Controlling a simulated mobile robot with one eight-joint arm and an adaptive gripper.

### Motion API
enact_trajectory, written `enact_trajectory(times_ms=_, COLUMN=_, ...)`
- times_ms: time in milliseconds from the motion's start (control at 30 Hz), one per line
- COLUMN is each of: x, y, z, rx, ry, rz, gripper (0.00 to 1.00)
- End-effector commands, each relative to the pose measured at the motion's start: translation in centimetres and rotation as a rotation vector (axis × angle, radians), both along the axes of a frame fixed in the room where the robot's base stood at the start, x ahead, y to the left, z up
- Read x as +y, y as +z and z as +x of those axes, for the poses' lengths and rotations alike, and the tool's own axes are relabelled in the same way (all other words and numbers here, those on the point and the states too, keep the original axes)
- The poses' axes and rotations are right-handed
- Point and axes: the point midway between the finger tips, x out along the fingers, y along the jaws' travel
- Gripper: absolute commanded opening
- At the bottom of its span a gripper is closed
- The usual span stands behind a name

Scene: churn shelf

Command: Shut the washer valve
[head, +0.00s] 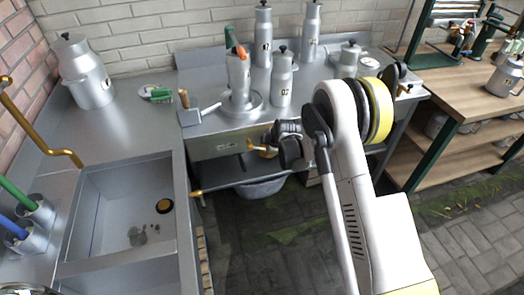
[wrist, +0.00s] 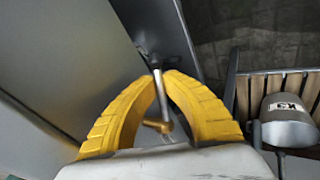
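The washer valve appears in the wrist view as a thin grey stem (wrist: 161,96) with a short brass end piece (wrist: 158,126), beside the edge of a grey metal surface. My gripper (wrist: 160,74) has two ribbed yellow fingers, their tips close in on either side of the stem. The brass end lies between the fingers, nearer the camera. In the head view my gripper (head: 262,150) is at the front of the metal table, below its top. My wrist hides part of that area, and the valve cannot be made out clearly there.
The metal table (head: 215,144) carries several grey cans, and a grey basin (head: 262,188) sits beneath it. A sink (head: 125,205) is at left, with a brass spout (head: 195,192) at its right side.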

Motion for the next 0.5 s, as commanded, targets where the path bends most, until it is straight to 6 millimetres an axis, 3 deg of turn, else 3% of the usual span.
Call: enact_trajectory(times_ms=500, x=-0.25, y=0.46, z=0.07, rx=-0.025, ry=-0.001, rz=-0.090, gripper=0.00)
